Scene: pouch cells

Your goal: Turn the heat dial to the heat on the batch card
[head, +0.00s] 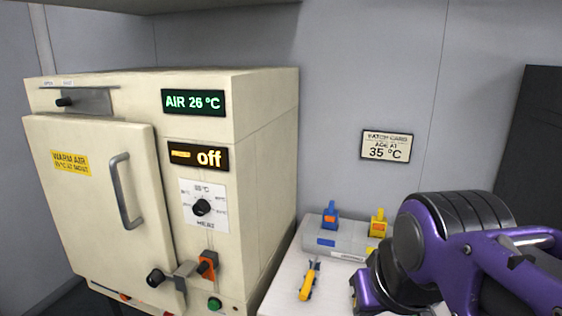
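The heat dial (203,207) is a small black knob on a white scale plate (219,218) on the front of a cream oven (265,130). Temperature marks surround it; they are too small to read surely, as is the knob's exact pointing. The batch card (386,146) on the back wall reads 35 °C. The green display (194,103) reads AIR 26 °C. The amber display (198,156) reads off. My purple and black arm shows at the lower right, apart from the dial. My gripper's fingers are not in view.
The oven door (95,210), with a grey handle (125,190), looks closed. An orange latch (208,265) and green button (214,303) sit below the dial. A white bench (290,292) holds a yellow-handled tool (309,280) and a grey block (335,237) with blue and yellow pieces.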

